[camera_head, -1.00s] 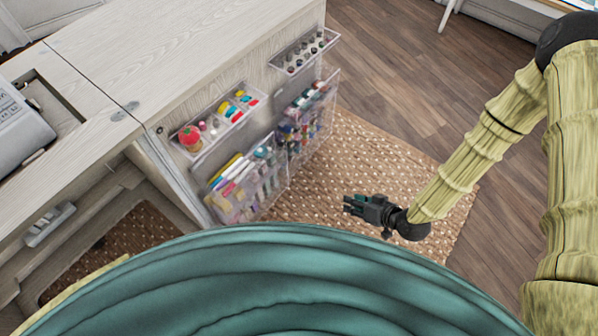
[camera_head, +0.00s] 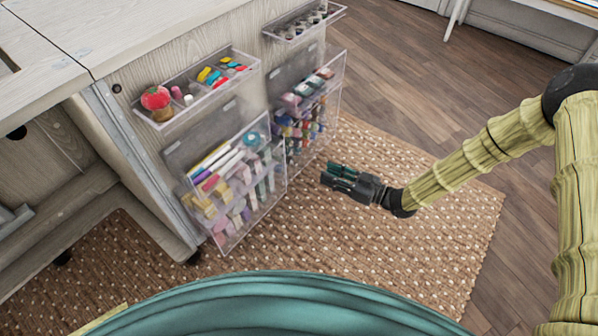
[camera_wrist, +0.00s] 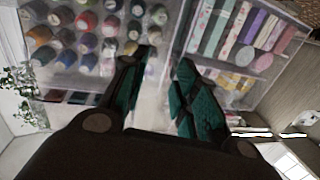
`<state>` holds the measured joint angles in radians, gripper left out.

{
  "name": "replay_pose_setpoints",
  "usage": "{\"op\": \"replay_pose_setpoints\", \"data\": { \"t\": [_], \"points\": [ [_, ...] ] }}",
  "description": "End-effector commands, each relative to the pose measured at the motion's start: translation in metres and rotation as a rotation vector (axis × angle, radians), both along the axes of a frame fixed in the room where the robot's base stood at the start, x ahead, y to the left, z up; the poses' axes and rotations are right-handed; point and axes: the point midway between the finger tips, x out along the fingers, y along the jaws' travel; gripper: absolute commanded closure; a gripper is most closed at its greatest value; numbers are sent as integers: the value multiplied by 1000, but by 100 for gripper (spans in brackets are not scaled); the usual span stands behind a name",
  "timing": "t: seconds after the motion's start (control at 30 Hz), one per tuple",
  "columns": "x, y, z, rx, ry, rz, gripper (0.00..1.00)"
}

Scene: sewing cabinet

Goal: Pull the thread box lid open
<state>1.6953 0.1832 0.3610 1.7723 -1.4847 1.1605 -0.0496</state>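The thread box (camera_head: 308,128) is a clear box of colourful spools on the cabinet's side, right of another clear box. Its clear front leans outward at the top. I cannot tell which clear panel is the lid. In the wrist view the thread box (camera_wrist: 72,42) fills the upper left, with rows of spools. My gripper (camera_head: 329,174) is in front of the boxes, low over the rug and right of them, apart from them. In the wrist view my gripper (camera_wrist: 166,60) has its two teal-padded fingers spread, with nothing between them.
A clear box of fabric rolls and tools (camera_head: 238,190) hangs left of the thread box; it also shows in the wrist view (camera_wrist: 240,45). Clear trays (camera_head: 200,92) (camera_head: 303,22) sit above. The woven rug (camera_head: 400,250) and wood floor on the right are clear.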

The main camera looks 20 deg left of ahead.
Motion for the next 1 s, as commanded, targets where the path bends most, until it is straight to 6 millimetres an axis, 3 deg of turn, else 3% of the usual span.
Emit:
{"op": "replay_pose_setpoints", "data": {
  "t": [0.37, 0.8, 1.0],
  "points": [
    [7, 16, -7, 29, -50, 37, 70],
    [17, 83, -8, 28, -50, 37, 70],
    [20, 103, -7, 28, -49, 36, 70]
  ]
}}
